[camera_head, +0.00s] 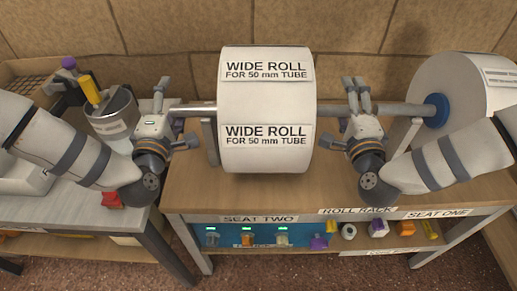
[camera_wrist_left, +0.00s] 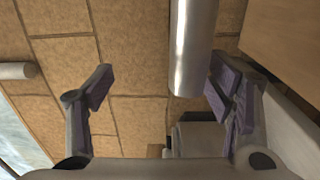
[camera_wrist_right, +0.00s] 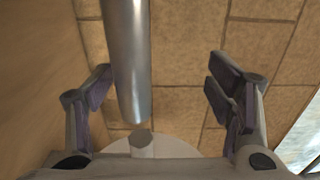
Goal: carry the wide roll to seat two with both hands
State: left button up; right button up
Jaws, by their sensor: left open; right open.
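The wide roll (camera_head: 266,112) is a large white paper roll with two "WIDE ROLL FOR 50 mm TUBE" labels, at the middle of the roll rack. A metal tube (camera_head: 197,108) sticks out of its sides. My left gripper (camera_head: 163,100) is open at the left tube end; in the left wrist view the tube (camera_wrist_left: 192,50) lies between the fingers, nearer the right one. My right gripper (camera_head: 358,98) is open at the right side; in the right wrist view the tube (camera_wrist_right: 126,60) lies between the fingers, nearer the left one. The "SEAT TWO" label (camera_head: 258,219) is on the rack's front left.
A second white roll (camera_head: 474,85) with a blue plug (camera_head: 436,110) stands at the right, near the "SEAT ONE" label (camera_head: 436,214). Grey supports (camera_head: 210,142) rise from the wooden rack top. A side table (camera_head: 60,205) with a metal canister (camera_head: 112,115) is at the left.

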jog(key=shift+s, duration=0.15)
pick_arm(q)
jog(key=s, duration=1.2)
pick_arm(e)
jog(key=s, duration=1.1)
jog(key=shift+s, duration=0.4)
pick_arm(q)
jog(key=shift+f, duration=0.1)
pick_arm(e)
jog(key=shift+f, duration=0.1)
pick_arm(q)
jog(key=c, duration=0.4)
jog(key=shift+s, duration=0.1)
